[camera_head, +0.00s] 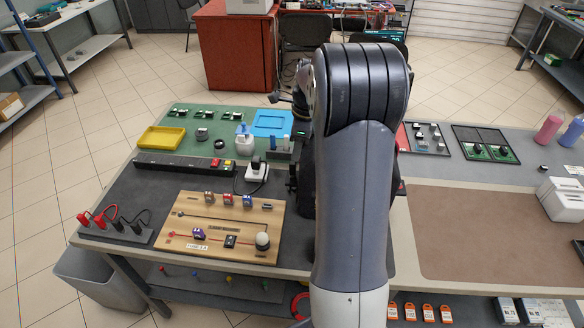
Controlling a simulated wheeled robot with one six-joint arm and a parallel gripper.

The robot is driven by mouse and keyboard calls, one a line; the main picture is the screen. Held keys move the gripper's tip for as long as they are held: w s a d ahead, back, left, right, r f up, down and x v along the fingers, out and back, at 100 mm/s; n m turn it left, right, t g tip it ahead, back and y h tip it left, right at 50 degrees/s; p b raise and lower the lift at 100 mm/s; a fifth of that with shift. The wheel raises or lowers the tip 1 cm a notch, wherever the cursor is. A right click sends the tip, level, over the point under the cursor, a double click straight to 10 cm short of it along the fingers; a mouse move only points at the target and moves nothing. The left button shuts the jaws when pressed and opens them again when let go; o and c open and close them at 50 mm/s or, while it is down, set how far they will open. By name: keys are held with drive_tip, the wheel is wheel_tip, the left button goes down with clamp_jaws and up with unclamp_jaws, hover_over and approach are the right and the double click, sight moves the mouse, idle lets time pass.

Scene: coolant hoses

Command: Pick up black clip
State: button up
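My arm fills the middle of the view and hides part of the bench behind it. My gripper's fingers do not show; they may be behind the arm. I cannot make out for sure which thing is the black clip. A small black piece (230,241) sits on the wooden board (190,248), near its front edge. Nothing visible is being held.
A black block with red plugs and dark hoses (116,232) lies left of the board. A power strip (178,165), a yellow tray (161,138) and a blue tray (272,123) lie farther back. A white box (562,199) and bottles (547,129) stand right. The brown mat (490,235) is bare.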

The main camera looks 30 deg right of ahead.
sight(293, 163)
drive_tip(key=shift+w+a+f+p, duration=0.1)
drive_tip(key=shift+a+f+p, duration=0.05)
drive_tip(key=shift+f, duration=0.6)
drive_tip(key=shift+w+a+f+p, duration=0.1)
drive_tip(key=shift+f+p, duration=0.1)
drive_tip(key=shift+f, duration=0.55)
drive_tip(key=shift+w+a+f+p, duration=0.1)
drive_tip(key=shift+a+f+p, duration=0.05)
drive_tip(key=shift+f, duration=0.6)
clamp_jaws()
